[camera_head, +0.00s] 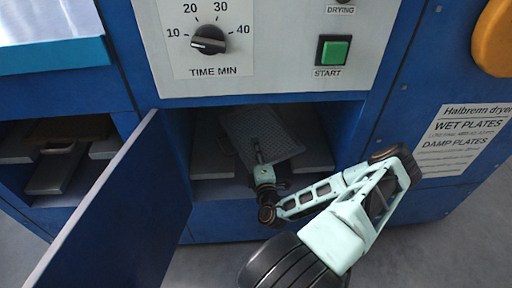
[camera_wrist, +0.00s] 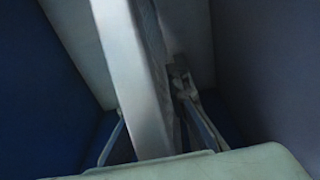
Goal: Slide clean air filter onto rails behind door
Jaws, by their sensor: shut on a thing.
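The air filter (camera_head: 258,128) is a grey mesh panel inside the open compartment, tilted and turned relative to the opening. Its pale frame edge also runs down the middle of the wrist view (camera_wrist: 128,65). My gripper (camera_head: 262,168) is shut on the near part of the filter; in the wrist view my gripper (camera_wrist: 150,115) has one finger on each side of the panel. Light grey rails, a left one (camera_head: 212,163) and a right one (camera_head: 316,152), lie low in the compartment on either side of the filter. The blue door (camera_head: 125,215) stands open to the left. The filter's lower edge is partly hidden by my gripper.
A control panel with a dial (camera_head: 209,40) and a green start button (camera_head: 334,51) is above the opening. A second open bay (camera_head: 60,150) with grey ledges is at the left. The compartment's side walls and the door leave limited room around my arm.

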